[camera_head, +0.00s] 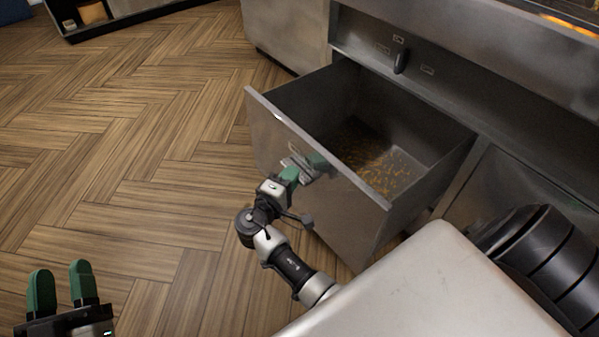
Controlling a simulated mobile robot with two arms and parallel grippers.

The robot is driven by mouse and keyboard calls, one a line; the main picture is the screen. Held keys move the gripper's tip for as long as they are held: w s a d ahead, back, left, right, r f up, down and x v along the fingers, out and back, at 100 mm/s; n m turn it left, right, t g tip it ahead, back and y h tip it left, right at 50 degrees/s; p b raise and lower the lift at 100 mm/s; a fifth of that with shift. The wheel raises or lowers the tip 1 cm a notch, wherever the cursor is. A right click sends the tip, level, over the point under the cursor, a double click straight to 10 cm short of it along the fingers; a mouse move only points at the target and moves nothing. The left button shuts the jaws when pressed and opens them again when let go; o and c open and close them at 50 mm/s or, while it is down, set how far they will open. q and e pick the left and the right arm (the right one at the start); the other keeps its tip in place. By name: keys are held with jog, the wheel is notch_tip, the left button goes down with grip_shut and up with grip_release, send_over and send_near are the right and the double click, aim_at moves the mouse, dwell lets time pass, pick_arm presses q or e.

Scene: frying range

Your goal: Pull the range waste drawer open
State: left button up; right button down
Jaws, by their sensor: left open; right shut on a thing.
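The range waste drawer (350,225) stands pulled well out of the range front, with its grey metal front panel facing me and its inside showing. Orange-brown crumbs (372,158) lie on the drawer's floor. My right gripper (303,170) is at the outer face of the drawer front, shut on the drawer's handle (298,160), which it partly hides. My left gripper (62,288) is at the lower left, over the floor and away from the drawer. Its two green fingers are apart with nothing between them.
The range front (440,90) carries a dark knob (401,62) above the drawer. An orange glow (570,24) shows at the top right. A low dark shelf (120,18) stands at the far upper left. The wooden floor (130,140) left of the drawer is clear.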

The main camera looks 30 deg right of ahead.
pick_arm(q)
jog(key=shift+s+a+r+t, duration=0.1)
jog(key=shift+a+r+t, duration=0.15)
jog(key=shift+t, duration=0.05)
pick_arm(e)
jog(key=shift+a, duration=0.9)
jog(key=c, duration=1.1)
grip_release()
